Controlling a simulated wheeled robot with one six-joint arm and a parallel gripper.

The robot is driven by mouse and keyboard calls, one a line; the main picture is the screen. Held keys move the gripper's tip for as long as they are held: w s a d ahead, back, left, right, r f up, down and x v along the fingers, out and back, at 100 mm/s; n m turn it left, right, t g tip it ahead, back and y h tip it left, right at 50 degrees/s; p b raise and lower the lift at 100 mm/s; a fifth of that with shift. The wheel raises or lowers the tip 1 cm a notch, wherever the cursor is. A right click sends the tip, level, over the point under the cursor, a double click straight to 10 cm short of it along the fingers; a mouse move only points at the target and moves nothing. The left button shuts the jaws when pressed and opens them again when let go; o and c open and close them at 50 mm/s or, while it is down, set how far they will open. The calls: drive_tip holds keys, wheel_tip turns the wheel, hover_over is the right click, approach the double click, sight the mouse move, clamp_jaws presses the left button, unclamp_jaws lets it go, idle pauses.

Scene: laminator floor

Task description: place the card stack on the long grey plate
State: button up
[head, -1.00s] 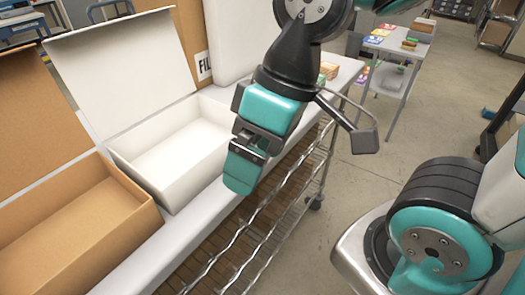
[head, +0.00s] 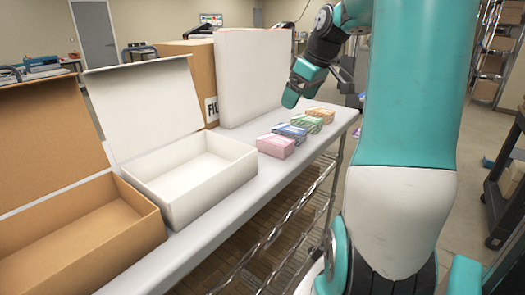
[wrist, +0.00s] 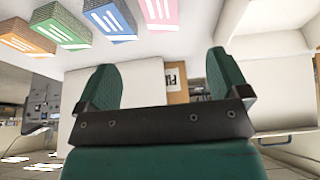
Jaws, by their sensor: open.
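Several card stacks sit in a row on the white shelf top: pink (head: 275,146), blue (head: 290,132), green (head: 305,123) and orange (head: 321,115). The wrist view shows the pink (wrist: 158,12), blue (wrist: 110,18), green (wrist: 62,24) and orange (wrist: 28,37) stacks along its upper left edge. I cannot tell which one the task means. My gripper (head: 290,98) is above the shelf near the stacks, apart from them. In the wrist view its two teal fingers (wrist: 162,85) stand wide apart with nothing between them. I cannot make out a long grey plate.
An open white box (head: 240,152) and an open brown box (head: 150,225) stand on the shelf (head: 215,212) at the left. A tall white block (head: 252,75) and a brown carton (head: 190,62) stand behind. A dark cart (head: 505,180) is at the right.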

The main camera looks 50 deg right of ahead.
sight(276, 140)
drive_tip(key=p+x, duration=0.1)
drive_tip(key=x, duration=1)
drive_tip(key=shift+w+f+p, duration=0.1)
drive_tip(key=shift+f+p, duration=0.2)
drive_tip(key=shift+f, duration=0.05)
drive_tip(key=p+x, duration=0.1)
drive_tip(key=x, duration=0.3)
drive_tip(key=shift+w+r+p, duration=0.1)
drive_tip(key=shift+w+p, duration=0.25)
drive_tip(key=shift+p, duration=0.05)
drive_tip(key=shift+w+f, duration=0.2)
drive_tip(key=shift+f, duration=0.35)
drive_tip(key=shift+f, duration=0.1)
drive_tip(key=shift+c, duration=0.4)
drive_tip(key=c, duration=1.1)
